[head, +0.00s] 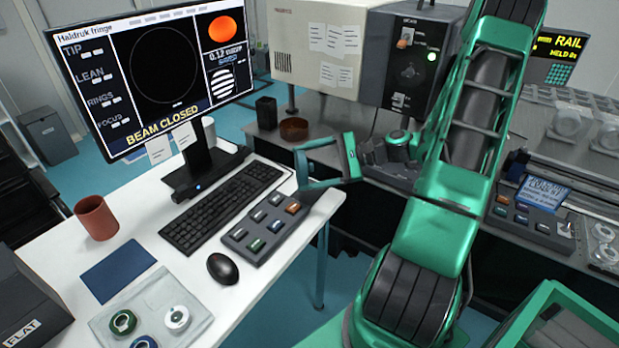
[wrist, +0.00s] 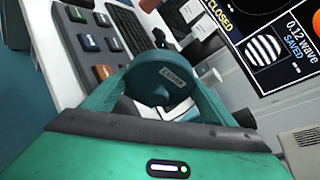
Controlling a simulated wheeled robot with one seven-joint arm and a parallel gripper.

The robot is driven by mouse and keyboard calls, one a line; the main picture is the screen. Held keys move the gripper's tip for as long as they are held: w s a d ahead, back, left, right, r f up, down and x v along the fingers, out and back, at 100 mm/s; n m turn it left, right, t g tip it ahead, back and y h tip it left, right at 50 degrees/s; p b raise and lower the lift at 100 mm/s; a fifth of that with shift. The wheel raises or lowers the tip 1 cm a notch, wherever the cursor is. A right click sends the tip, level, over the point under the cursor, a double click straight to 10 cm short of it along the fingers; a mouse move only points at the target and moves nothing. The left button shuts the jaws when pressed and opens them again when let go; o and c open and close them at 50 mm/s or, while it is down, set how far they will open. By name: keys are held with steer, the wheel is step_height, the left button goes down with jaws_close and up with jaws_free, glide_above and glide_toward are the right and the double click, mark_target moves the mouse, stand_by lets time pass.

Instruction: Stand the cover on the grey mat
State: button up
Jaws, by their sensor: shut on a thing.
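My gripper (head: 304,169) is shut on the cover and holds it in the air near the right edge of the white desk, beyond the button pad. The cover (wrist: 165,78) is a dark teal round piece lettered COVER, gripped between both fingers in the wrist view. In the head view the cover (head: 302,168) shows only as a narrow teal edge between the fingertips. A pale grey flat piece (head: 104,325) at the desk's near end bears several ringed round pieces. I cannot tell whether it is the grey mat; no other grey mat shows clearly.
On the desk are a monitor (head: 160,75), keyboard (head: 222,207), button pad (head: 265,228), mouse (head: 223,269), brown cup (head: 96,217) and dark blue mat (head: 118,270). A brown dish (head: 294,129) and black cup (head: 266,112) stand on the back bench. The right bench holds a control box (head: 525,220).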

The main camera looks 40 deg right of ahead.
steer(key=shift+w+d+f, duration=0.5)
steer(key=shift+d+f, duration=0.2)
steer(key=shift+d, duration=0.2)
steer(key=shift+f, duration=1.95)
steer(key=o, duration=0.9)
steer(key=shift+d, duration=0.1)
